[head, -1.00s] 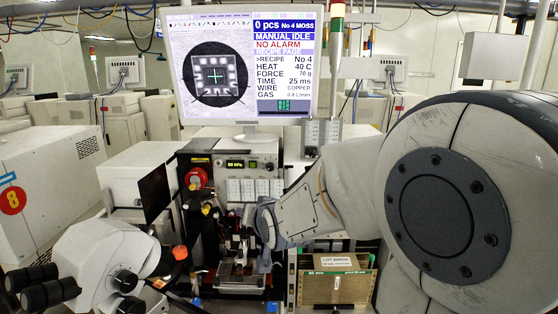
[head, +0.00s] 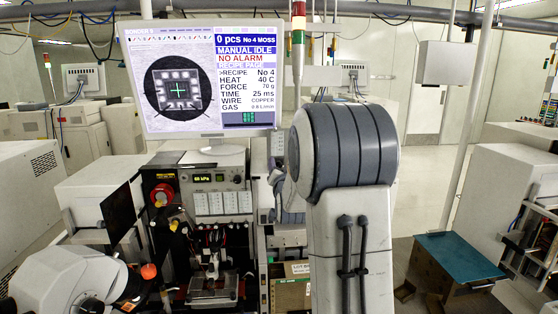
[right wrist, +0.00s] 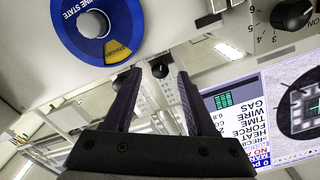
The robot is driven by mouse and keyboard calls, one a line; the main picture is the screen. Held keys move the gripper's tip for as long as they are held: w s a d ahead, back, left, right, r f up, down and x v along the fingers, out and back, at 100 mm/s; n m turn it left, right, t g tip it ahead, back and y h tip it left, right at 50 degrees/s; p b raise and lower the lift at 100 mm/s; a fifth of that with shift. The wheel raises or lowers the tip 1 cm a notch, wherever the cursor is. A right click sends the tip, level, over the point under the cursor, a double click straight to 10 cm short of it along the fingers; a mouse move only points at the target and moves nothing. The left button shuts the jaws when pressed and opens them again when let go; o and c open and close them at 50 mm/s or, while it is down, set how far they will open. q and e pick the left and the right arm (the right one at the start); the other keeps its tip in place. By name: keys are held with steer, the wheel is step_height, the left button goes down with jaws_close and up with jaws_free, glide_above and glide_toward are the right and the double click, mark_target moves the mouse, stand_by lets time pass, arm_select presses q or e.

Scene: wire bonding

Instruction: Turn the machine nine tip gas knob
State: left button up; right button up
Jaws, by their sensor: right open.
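A blue ring (right wrist: 72,30) with a yellow STANDBY segment is at the upper left. In the head view the machine's monitor (head: 222,85) reads MANUAL IDLE and GAS 0.8 L/min. My right arm covers the area right of the monitor, so my fingertips are hidden there. My left gripper is out of view.
The bonding machine's panel (head: 230,183) has a pressure display and a red button (head: 162,194). A white microscope (head: 60,285) stands at the lower left. A signal tower (head: 298,35) rises beside the monitor. Floor at the right is partly clear, with a teal-topped box (head: 460,255).

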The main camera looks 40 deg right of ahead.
steer(key=shift+x, duration=0.85)
jaws_close()
steer(key=shift+f, duration=0.1)
